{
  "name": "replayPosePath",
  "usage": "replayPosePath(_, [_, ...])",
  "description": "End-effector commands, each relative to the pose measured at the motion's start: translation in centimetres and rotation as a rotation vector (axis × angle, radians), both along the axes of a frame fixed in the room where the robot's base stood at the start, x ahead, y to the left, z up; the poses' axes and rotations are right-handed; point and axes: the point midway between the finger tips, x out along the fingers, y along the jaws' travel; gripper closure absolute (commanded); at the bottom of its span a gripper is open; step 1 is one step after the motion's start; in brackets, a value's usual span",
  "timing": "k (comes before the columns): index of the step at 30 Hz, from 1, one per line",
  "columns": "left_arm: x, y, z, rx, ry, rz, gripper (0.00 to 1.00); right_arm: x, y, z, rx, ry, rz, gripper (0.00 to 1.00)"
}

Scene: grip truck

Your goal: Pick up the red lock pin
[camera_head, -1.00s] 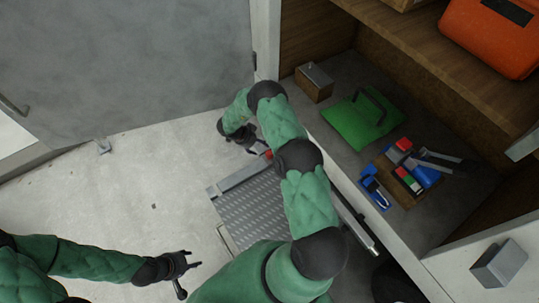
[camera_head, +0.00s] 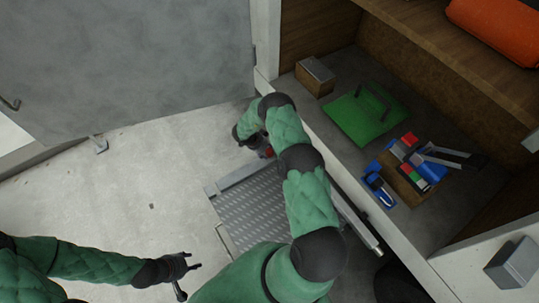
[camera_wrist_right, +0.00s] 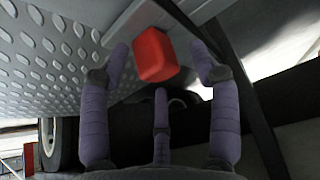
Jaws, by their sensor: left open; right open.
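The red lock pin (camera_head: 266,152) is at the far end of the grey metal ramp plate, beside my right gripper. In the right wrist view the red lock pin (camera_wrist_right: 154,55) shows as a red block just ahead of the fingers, against the ramp's edge. My right gripper (camera_wrist_right: 162,65) is open, with its purple-grey fingers on either side of the pin and a third finger below. I see no clear contact with the pin. In the head view my right gripper (camera_head: 252,142) is partly hidden by its arm. My left gripper (camera_head: 191,277) is open and empty over the floor.
The diamond-plate ramp (camera_head: 248,210) lies below my right arm. The pale floor (camera_head: 110,190) at the left is clear.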

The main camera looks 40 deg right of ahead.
Motion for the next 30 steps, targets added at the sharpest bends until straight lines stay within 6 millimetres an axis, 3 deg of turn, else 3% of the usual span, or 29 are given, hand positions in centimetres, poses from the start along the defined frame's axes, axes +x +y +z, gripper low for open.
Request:
replayPosePath(4, [0.0,0.0,0.1,0.0,0.0,0.0,0.53,0.0,0.0,0.1,0.0,-0.001,0.0,0.38])
replayPosePath(5, [0.0,0.0,0.1,0.0,0.0,0.0,0.53,0.0,0.0,0.1,0.0,-0.001,0.0,0.43])
replayPosePath(10, [0.0,0.0,0.1,0.0,0.0,0.0,0.53,0.0,0.0,0.1,0.0,-0.001,0.0,0.91])
replayPosePath(11, [0.0,0.0,0.1,0.0,0.0,0.0,0.53,0.0,0.0,0.1,0.0,0.0,0.0,0.94])
replayPosePath(23, [0.0,0.0,0.1,0.0,0.0,0.0,0.53,0.0,0.0,0.3,-0.001,0.0,-0.001,0.94])
replayPosePath(30, [0.0,0.0,0.9,0.0,0.0,0.0,0.53,0.1,-0.1,2.2,-0.003,-0.002,-0.001,0.95])
